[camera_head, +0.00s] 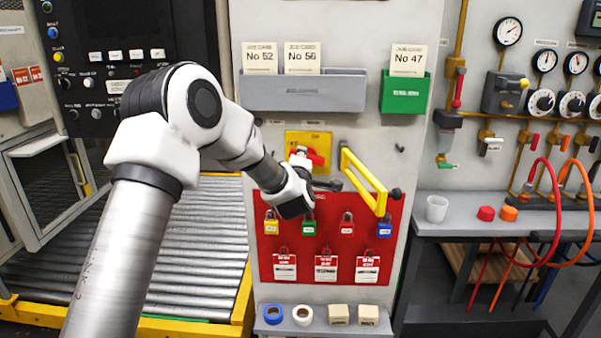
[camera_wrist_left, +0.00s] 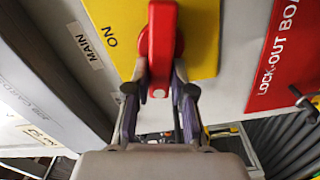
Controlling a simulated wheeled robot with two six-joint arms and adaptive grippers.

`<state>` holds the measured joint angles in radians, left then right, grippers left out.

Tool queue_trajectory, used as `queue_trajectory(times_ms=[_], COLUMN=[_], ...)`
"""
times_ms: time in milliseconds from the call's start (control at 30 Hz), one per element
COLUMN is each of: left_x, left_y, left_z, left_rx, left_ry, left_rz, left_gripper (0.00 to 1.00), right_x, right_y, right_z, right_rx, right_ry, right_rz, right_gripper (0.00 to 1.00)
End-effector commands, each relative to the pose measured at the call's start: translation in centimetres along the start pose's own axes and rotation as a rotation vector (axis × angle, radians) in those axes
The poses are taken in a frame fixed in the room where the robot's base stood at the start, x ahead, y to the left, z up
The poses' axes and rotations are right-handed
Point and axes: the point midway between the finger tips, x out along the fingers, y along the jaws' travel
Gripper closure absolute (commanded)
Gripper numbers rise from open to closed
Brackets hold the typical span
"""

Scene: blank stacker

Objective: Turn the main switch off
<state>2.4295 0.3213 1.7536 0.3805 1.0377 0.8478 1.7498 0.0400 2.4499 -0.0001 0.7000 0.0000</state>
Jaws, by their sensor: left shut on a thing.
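The main switch is a red handle (camera_wrist_left: 162,40) on a yellow plate (camera_wrist_left: 205,40), with the words ON and MAIN beside it in the wrist view. In the head view the red handle (camera_head: 316,157) and the yellow plate (camera_head: 293,139) show on the grey panel, partly hidden by my left arm. My left gripper (camera_wrist_left: 160,84) is shut on the end of the handle, one finger on each side. In the head view my left gripper (camera_head: 322,184) is just below the plate. My right gripper is not in view.
A yellow bar frame (camera_head: 364,182) juts out right of the switch. Below is a red lock-out board (camera_head: 392,225) with several padlocks and tags. Grey (camera_head: 303,96) and green (camera_head: 405,98) card holders are above. A small shelf (camera_head: 325,325) with tape rolls is at the bottom.

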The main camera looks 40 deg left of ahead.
Motion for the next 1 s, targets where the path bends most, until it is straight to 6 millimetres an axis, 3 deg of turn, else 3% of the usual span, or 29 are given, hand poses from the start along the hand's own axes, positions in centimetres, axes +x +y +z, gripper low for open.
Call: queue_trajectory(times_ms=[33, 100, 400, 1000], left_x=[0.0, 0.0, 0.0, 0.0], left_y=[-0.8, -0.8, -0.8, -0.6], left_z=[0.2, 0.2, 0.2, 0.1], left_rx=[-0.035, -0.087, -0.239, -0.284], left_ry=[-0.001, 0.000, -0.001, 0.000], left_rz=[0.000, 0.000, -0.001, -0.002], left_gripper=[1.00, 1.00, 1.00, 1.00], right_x=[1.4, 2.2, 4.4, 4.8], right_y=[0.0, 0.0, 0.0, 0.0], right_z=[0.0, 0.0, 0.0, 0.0], right_rx=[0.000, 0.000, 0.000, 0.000], right_ry=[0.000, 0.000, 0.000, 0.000], right_rz=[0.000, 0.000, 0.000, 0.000], right_gripper=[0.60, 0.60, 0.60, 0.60])
